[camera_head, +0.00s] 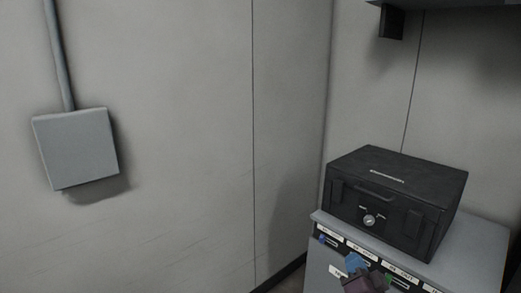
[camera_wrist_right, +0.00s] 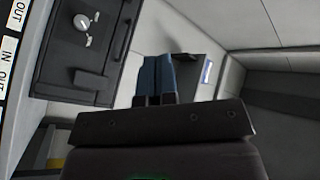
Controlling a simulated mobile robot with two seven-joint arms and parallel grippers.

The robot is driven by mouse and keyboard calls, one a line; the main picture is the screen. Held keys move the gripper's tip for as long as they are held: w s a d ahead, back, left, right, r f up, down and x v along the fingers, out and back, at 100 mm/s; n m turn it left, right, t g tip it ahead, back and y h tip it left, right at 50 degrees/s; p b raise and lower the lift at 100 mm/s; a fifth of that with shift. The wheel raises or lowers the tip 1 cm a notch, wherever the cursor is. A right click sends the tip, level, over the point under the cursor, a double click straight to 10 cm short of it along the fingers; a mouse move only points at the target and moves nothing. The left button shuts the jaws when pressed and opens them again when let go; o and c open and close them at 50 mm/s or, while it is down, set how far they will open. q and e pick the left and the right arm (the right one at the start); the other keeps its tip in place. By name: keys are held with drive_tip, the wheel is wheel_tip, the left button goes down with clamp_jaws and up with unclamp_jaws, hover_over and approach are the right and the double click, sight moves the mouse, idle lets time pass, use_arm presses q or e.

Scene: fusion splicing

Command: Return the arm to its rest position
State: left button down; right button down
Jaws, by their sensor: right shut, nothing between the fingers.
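My right gripper (camera_head: 354,263) shows at the lower edge of the head view, in front of the labelled front of the grey cabinet (camera_head: 479,248). Its blue fingers (camera_wrist_right: 153,77) are together in the right wrist view, with nothing between them. A black case (camera_head: 395,199) with a handle and a round silver dial (camera_head: 369,220) sits on top of the cabinet. The gripper is below and in front of the case, apart from it. The case also shows at the upper left of the right wrist view (camera_wrist_right: 60,55). My left gripper is in neither view.
A grey wall box (camera_head: 76,148) with a conduit (camera_head: 58,55) is on the left wall. A dark shelf (camera_head: 450,4) is at the upper right. The cabinet front carries labels and coloured parts. The space before the left wall looks clear.

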drive_tip(key=s+d+f+n+g, duration=0.2)
drive_tip(key=s+f+n+g, duration=0.2)
drive_tip(key=s+f, duration=0.6)
drive_tip(key=s+d+f+n+g, duration=0.3)
drive_tip(key=s+f, duration=0.8)
drive_tip(key=s, duration=0.9)
drive_tip(key=shift+f+n+g+h, duration=0.3)
drive_tip(key=shift+n+g, duration=0.7)
drive_tip(key=shift+n, duration=0.1)
